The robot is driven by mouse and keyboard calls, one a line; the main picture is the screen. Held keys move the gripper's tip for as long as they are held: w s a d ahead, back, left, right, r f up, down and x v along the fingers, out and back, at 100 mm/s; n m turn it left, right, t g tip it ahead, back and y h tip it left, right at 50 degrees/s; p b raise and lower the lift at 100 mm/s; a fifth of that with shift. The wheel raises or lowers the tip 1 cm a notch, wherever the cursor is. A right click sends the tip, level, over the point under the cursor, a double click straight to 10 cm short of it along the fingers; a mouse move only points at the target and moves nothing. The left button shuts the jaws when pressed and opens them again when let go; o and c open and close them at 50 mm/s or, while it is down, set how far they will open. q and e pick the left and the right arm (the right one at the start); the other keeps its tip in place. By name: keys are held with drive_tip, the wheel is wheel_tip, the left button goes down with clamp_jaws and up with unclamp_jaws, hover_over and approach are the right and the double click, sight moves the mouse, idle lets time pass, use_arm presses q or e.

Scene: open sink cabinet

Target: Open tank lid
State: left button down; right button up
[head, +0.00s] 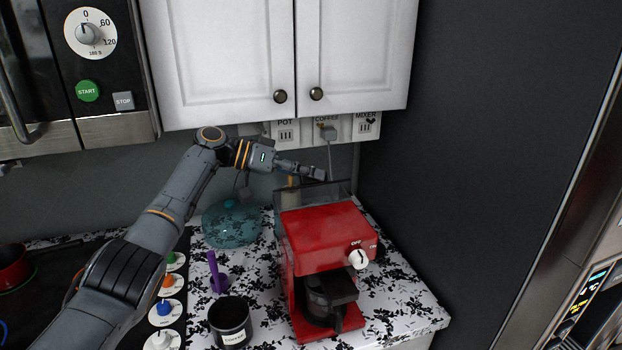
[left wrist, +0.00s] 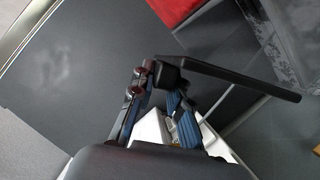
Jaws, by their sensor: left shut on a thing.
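The red coffee machine (head: 325,235) stands on the counter, with a see-through dark water tank behind its red top. A dark translucent panel, which looks like the tank lid (head: 338,188), stands raised at the back of the machine. My left gripper (head: 312,172) reaches in from the left above the tank, at the panel's upper edge. In the left wrist view my left gripper (left wrist: 162,95) is shut on the dark flat lid (left wrist: 235,78), which extends to the right from the fingers. The exact contact is partly hidden. My right gripper is not in view.
White cabinets (head: 285,55) hang above, with a socket strip (head: 325,130) below them. A glass pot (head: 231,224), a purple utensil (head: 214,272) and a coffee tin (head: 230,321) stand left of the machine. A dark wall (head: 470,150) closes off the right.

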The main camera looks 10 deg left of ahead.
use_arm(q)
drive_tip(key=shift+w+a+r+n, duration=0.1)
drive_tip(key=shift+w+r+n, duration=0.1)
drive_tip(key=shift+n, duration=0.1)
idle(0.4)
drive_tip(key=c, duration=1.3)
unclamp_jaws()
wheel_tip(320, 180, up, 10)
drive_tip(key=shift+f, duration=0.1)
drive_tip(key=shift+c, duration=0.3)
